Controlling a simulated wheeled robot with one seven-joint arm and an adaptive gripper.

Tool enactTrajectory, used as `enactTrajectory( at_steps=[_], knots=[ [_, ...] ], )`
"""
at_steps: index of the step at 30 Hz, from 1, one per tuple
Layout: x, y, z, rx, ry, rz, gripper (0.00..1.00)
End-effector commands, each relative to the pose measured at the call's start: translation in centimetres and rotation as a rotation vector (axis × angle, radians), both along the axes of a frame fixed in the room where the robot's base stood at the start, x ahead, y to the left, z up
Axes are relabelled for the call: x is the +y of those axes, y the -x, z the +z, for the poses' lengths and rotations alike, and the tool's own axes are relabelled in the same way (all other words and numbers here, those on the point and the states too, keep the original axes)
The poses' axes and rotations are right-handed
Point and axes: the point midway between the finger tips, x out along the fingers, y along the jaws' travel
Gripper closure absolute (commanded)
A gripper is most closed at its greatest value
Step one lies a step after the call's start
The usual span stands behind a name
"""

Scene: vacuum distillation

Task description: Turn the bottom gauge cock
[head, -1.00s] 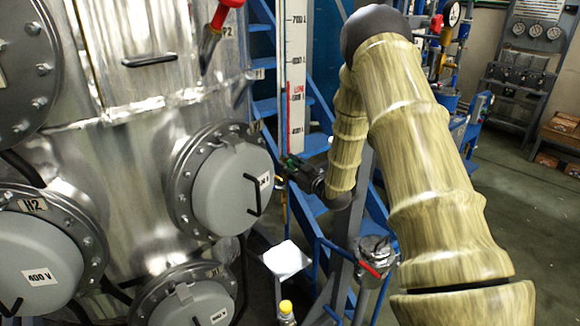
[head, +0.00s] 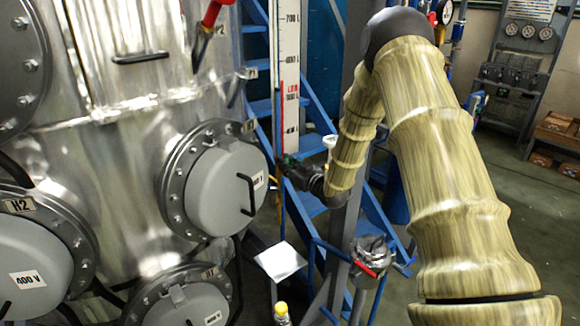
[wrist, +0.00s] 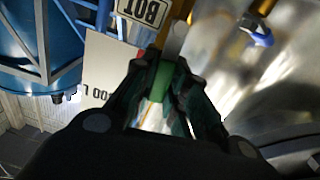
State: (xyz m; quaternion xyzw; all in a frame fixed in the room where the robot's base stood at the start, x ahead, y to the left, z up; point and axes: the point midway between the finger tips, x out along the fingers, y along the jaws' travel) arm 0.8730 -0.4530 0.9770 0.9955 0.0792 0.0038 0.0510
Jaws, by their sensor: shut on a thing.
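The tall white level gauge board (head: 291,60) stands in the middle of the head view, with a red and black scale. My gripper (head: 280,163) is at the lower end of this board, mostly dark and small there. In the wrist view my gripper (wrist: 164,68) has its two fingers closed in on a green piece (wrist: 161,80), which appears to be the bottom gauge cock's handle. A tag reading "BOT" (wrist: 147,12) lies just beyond the fingertips, upside down. The cock's body is largely hidden by the fingers.
The metal vessel with its round grey covers (head: 226,185) stands close to the left of my gripper. Blue stairs (head: 262,108) are behind the gauge. A red-handled valve (head: 370,262) sits below right. Open floor (head: 500,230) lies to the right.

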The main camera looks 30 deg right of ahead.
Motion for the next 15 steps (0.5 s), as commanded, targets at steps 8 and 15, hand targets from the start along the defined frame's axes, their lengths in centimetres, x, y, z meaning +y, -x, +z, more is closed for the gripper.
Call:
enactTrajectory(
  at_steps=[8,15],
  knots=[
    [-0.08,0.02,-0.02,0.001,0.002,-0.001,0.67],
    [0.01,-0.02,0.0,0.0,0.002,0.0,0.62]
  ],
)
